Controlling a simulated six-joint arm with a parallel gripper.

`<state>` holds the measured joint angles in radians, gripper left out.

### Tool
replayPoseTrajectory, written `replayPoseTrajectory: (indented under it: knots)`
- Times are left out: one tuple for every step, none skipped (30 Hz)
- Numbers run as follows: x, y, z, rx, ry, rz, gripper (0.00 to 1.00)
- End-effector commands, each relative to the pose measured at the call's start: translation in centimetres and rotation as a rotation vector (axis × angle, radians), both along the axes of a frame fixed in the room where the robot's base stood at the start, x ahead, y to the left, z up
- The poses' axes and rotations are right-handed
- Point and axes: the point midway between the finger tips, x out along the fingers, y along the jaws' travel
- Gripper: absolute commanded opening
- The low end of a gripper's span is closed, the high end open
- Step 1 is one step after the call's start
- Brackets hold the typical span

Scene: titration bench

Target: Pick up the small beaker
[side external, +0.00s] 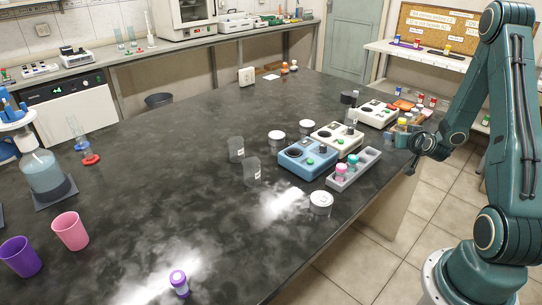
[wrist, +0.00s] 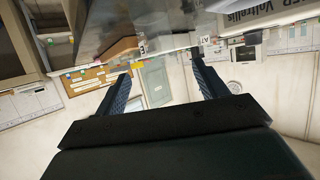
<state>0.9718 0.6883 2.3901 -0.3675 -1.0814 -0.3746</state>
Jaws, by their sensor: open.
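Two clear beakers with small labels stand on the dark bench in the side external view. One beaker (side external: 236,149) is farther back, and the other beaker (side external: 251,170) is nearer, just left of the blue device. They look alike in size, so I cannot tell which is the small beaker. My gripper (side external: 410,168) is at the bench's right edge, well to the right of both beakers. In the wrist view my gripper (wrist: 160,64) is open, with nothing between its fingers. No beaker can be made out there.
A blue device (side external: 303,158), a grey rack (side external: 352,172) with coloured caps, and a white device (side external: 337,137) stand between my gripper and the beakers. A white-lidded jar (side external: 320,202) is near the front edge. Pink (side external: 71,231) and purple (side external: 20,257) cups stand left. The bench centre is clear.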

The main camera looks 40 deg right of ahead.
Motion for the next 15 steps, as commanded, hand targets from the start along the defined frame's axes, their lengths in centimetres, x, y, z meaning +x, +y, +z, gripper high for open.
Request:
replayPoseTrajectory:
  knots:
    - [0.0,0.0,0.0,-0.001,-0.001,0.000,0.72]
    - [0.0,0.0,0.0,-0.001,-0.001,0.000,0.72]
    - [0.1,-0.1,0.0,0.000,0.000,0.000,0.72]
    - [0.1,-0.1,-0.1,0.000,0.000,0.001,0.72]
    - [0.2,-0.2,-0.1,0.000,0.000,0.001,0.72]
    - [0.3,-0.3,-0.2,0.000,0.000,0.001,0.72]
    - [0.5,-0.4,-0.2,-0.001,0.001,0.003,0.72]
    - [0.6,-0.5,-0.3,-0.002,0.000,0.003,0.72]
    - [0.9,-0.7,-0.4,-0.001,-0.001,0.003,0.72]
    - [1.0,-0.9,-0.5,-0.001,0.000,0.004,0.72]
    - [1.1,-1.0,-0.6,-0.001,0.001,0.003,0.72]
    - [1.3,-1.2,-0.7,-0.001,0.000,0.004,0.72]
    - [1.4,-1.3,-0.8,0.000,0.000,0.002,0.72]
    - [1.5,-1.4,-0.9,0.001,0.001,0.002,0.72]
    - [1.6,-1.5,-0.9,0.000,0.001,0.001,0.72]
